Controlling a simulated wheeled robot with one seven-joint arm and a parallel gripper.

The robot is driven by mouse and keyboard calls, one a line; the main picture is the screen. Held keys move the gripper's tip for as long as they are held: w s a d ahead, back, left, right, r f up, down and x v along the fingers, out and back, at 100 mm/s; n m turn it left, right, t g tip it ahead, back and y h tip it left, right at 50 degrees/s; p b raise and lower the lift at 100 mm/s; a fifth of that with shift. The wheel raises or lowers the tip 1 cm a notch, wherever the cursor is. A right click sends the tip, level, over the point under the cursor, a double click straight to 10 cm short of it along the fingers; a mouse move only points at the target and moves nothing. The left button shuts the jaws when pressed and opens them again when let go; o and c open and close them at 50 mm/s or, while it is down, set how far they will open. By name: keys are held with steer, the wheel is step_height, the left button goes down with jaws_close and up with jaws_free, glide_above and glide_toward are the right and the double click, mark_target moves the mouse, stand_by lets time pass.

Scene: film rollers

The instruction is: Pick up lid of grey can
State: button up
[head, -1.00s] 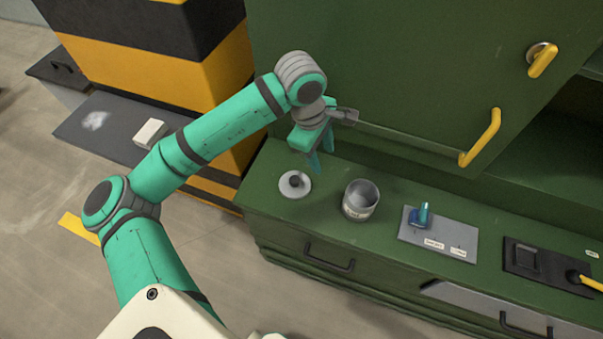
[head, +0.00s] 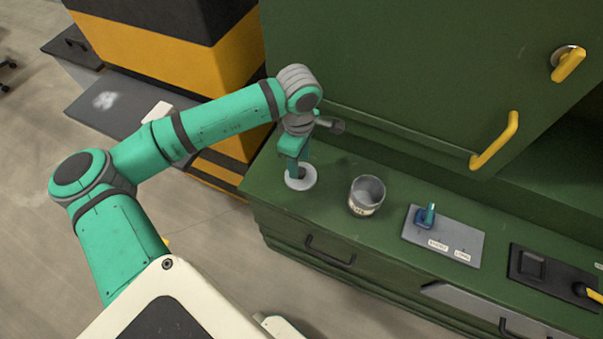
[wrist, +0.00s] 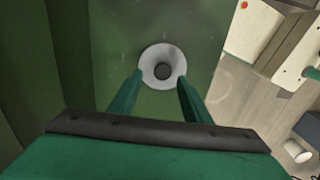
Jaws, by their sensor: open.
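The lid (head: 308,181) is a pale grey disc with a dark round knob, lying flat on the green counter near its left end. It also shows in the wrist view (wrist: 149,57), with the dark knob at its centre. The grey can (head: 366,196) stands open and upright to the right of the lid. My gripper (head: 297,176) points down over the lid and hides part of it. In the wrist view my gripper (wrist: 160,80) is open, its two green fingers apart, with the lid's knob between and just beyond the tips. Nothing is held.
A grey plate (head: 458,248) with a small blue-green item (head: 426,214) lies right of the can. A black tray (head: 553,276) is further right. The green cabinet wall with yellow handles (head: 497,141) rises behind. The counter's left edge is close to the lid.

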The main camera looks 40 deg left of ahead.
mark_target(301, 174)
steer(key=shift+s+d+f, duration=0.1)
steer(key=shift+s+f, duration=0.1)
steer(key=shift+f, duration=1.5)
jaws_close()
steer(key=shift+r, duration=0.15)
